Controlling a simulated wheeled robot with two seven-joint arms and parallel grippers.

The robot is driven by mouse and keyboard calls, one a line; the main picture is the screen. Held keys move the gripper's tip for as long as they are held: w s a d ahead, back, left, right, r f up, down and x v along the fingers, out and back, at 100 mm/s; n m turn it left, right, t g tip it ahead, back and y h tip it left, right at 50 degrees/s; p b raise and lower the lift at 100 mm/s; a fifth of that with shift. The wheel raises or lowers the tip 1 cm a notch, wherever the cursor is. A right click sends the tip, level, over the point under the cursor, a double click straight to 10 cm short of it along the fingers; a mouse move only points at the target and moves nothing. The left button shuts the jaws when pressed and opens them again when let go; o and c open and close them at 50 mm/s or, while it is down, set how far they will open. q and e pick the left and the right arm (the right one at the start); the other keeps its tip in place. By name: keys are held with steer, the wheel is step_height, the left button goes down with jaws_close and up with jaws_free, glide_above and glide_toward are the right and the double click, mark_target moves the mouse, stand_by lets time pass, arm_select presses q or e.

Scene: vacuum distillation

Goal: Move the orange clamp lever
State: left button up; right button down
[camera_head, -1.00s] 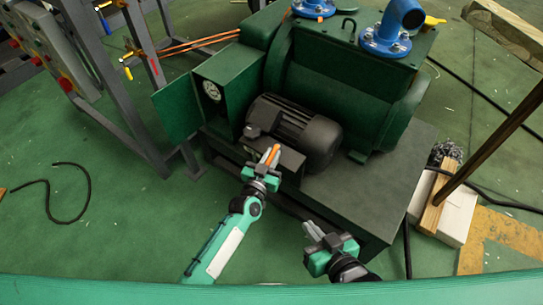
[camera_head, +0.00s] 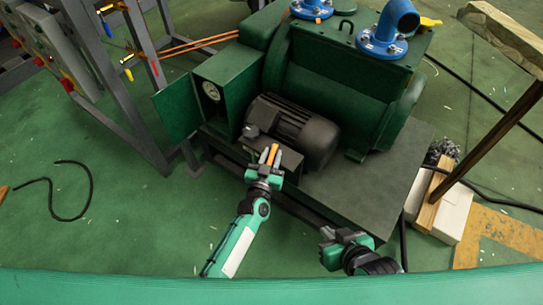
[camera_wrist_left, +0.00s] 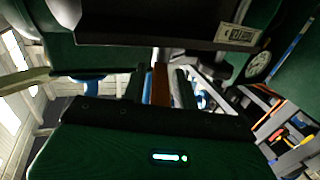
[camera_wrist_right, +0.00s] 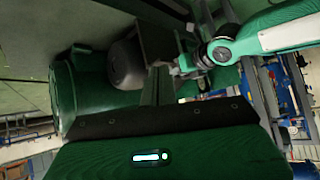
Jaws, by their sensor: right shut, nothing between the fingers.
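The orange clamp lever (camera_head: 272,154) shows as a small orange bar at the front edge of the machine base, near the dark motor. In the left wrist view the orange bar (camera_wrist_left: 160,84) stands between my left gripper's fingers. My left gripper (camera_head: 269,157) is around the lever, its fingers apart on both sides; contact is unclear. The clamp body is mostly hidden by the gripper. My right gripper (camera_head: 328,240) is shut and empty, low in front of the base's front edge. Its closed fingers (camera_wrist_right: 157,86) show in the right wrist view.
The dark motor (camera_head: 292,130) and green pump housing (camera_head: 330,85) stand just behind the lever. A green box with a gauge (camera_head: 211,91) is at left. A grey frame (camera_head: 118,95) stands further left. A wooden block (camera_head: 432,200) lies right. Floor in front is clear.

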arm_select(q)
steer(key=shift+o, duration=0.5)
